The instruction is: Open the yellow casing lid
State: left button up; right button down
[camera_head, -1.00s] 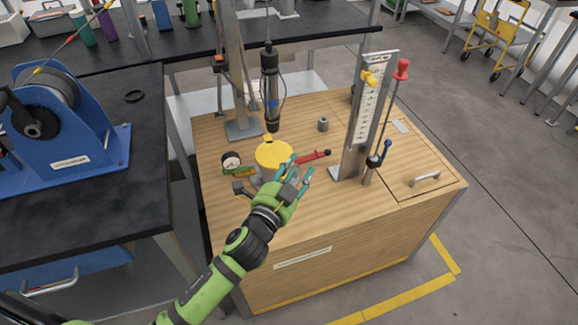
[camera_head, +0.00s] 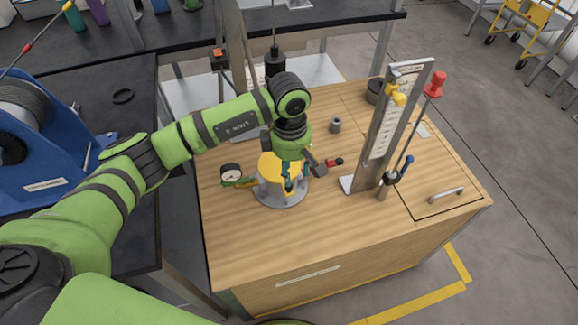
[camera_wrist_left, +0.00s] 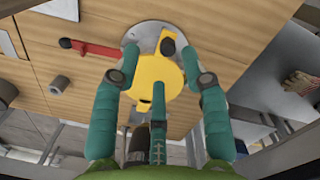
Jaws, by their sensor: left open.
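The yellow casing lid (camera_head: 267,166) is a round disc on a grey metal flanged casing (camera_head: 268,198) on the wooden cabinet top. It looks closed and lies flat. My left gripper (camera_head: 288,184) points down over the lid's right part and hides some of it. In the left wrist view, the yellow lid (camera_wrist_left: 158,66) lies ahead of the open teal fingers of my left gripper (camera_wrist_left: 160,84), with a finger on each side. I cannot tell whether any finger touches it. A small yellow tab shows at the lid's edge. My right gripper is not in view.
A red-handled lever (camera_head: 333,163) sticks out right of the casing, and a round gauge (camera_head: 231,174) stands left. An upright scale post (camera_head: 386,135) with a red-topped rod stands further right. A small grey cylinder (camera_head: 335,124) sits behind. The cabinet's front top (camera_head: 310,230) is clear.

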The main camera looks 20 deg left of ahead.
pick_arm(q)
jog(key=shift+w+a+y, duration=0.3)
jog(key=shift+a, duration=0.35)
jog(key=shift+s+a+f, duration=0.1)
jog(key=shift+s+f, duration=0.05)
jog(key=shift+s+d+f+p, duration=0.1)
jog(key=shift+s+f+p, duration=0.1)
jog(key=shift+f, duration=0.35)
jog(key=shift+s+d+f+p, duration=0.1)
jog(key=shift+s+f+p, duration=0.1)
jog(key=shift+f, duration=0.35)
jog(key=f, duration=0.3)
jog(key=shift+w+f, duration=0.2)
jog(key=shift+f, duration=0.3)
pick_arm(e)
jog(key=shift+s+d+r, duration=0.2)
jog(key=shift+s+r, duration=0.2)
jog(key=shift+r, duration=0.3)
pick_arm(q)
grip_shut()
